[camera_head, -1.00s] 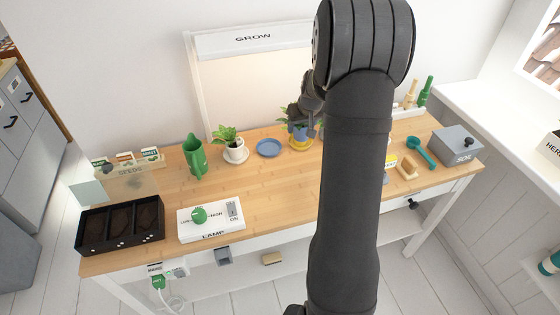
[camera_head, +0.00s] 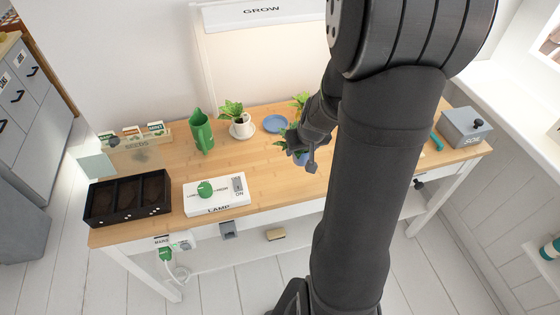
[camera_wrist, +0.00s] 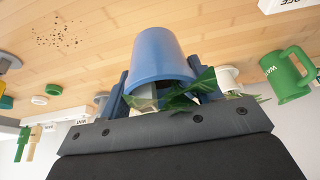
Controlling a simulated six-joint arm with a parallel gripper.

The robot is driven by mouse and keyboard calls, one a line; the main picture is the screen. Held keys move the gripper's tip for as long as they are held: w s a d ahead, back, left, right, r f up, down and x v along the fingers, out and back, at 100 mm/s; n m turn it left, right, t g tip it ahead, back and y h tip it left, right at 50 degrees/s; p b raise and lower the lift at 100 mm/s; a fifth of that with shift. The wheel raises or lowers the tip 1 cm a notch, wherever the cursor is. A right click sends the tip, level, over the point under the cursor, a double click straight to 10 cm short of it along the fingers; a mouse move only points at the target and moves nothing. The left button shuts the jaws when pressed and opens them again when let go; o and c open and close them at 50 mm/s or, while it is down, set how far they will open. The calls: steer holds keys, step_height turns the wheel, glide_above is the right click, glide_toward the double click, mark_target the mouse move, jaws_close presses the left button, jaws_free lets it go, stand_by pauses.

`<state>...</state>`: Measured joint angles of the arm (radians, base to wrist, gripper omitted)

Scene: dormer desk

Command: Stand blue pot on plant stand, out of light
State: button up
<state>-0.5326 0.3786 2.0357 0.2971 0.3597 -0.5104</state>
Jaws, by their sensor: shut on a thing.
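The blue pot (camera_wrist: 160,55) with green leaves (camera_wrist: 185,90) is between the fingers of my gripper (camera_wrist: 163,88) in the wrist view. My gripper is shut on it. In the head view the blue pot (camera_head: 302,160) is partly hidden by my gripper (camera_head: 301,157), above the middle of the desk. Its base points toward the desk top, with its leaves on the other side. I cannot make out the plant stand in these views. The GROW panel (camera_head: 265,55) at the back glows pale.
A white potted plant (camera_head: 242,128), a blue saucer (camera_head: 275,123) and a green watering can (camera_head: 202,132) stand on the desk. The LAMP box (camera_head: 216,197) and black seed tray (camera_head: 128,199) are front left. A grey box (camera_head: 465,127) is at right. My arm hides much of the right side.

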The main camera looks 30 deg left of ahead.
steer(key=a+f, duration=0.1)
steer(key=a, duration=0.1)
steer(key=a+f, duration=0.1)
steer(key=a, duration=0.1)
steer(key=s+a+f, duration=0.1)
steer(key=a+f, duration=0.1)
steer(key=shift+a, duration=0.35)
steer(key=shift+f, duration=2)
steer(key=shift+f, duration=0.1)
steer(key=o, duration=1.1)
steer(key=shift+d+r, duration=0.1)
steer(key=shift+r, duration=0.5)
steer(key=v, duration=1.1)
